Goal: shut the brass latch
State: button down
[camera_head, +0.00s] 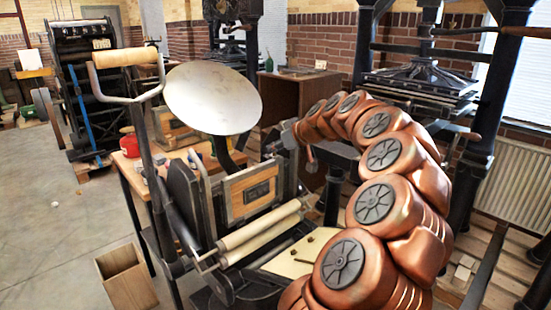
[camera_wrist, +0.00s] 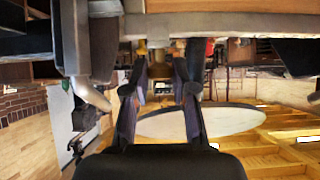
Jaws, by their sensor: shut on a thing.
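My gripper (camera_head: 291,136) is at the end of my copper arm, beside the upper right of the press with the round ink disc (camera_head: 213,98). The wrist view shows its two dark fingers (camera_wrist: 162,72), which point away from the camera. A small brass-coloured piece, seemingly the brass latch (camera_wrist: 142,47), shows at the fingertips, below a grey metal bar. The fingers are shut on it, though their contact is partly hidden. The latch's own angle is too small to tell. I cannot make it out in the head view.
A wooden frame (camera_head: 252,190) stands upright in the press, with pale rollers (camera_head: 262,228) in front of it. A wooden box (camera_head: 126,278) stands on the floor. A metal bar (camera_wrist: 225,22) crosses the top of the wrist view. Open floor (camera_head: 50,230) lies at left.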

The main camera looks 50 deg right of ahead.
jog(key=shift+s+f+t+b, duration=0.2)
jog(key=shift+t+b, duration=0.4)
jog(key=shift+b, duration=0.55)
jog(key=c, duration=1)
grip_release()
jog(key=shift+o, duration=0.2)
jog(key=v, duration=1.2)
jog(key=shift+a, duration=0.1)
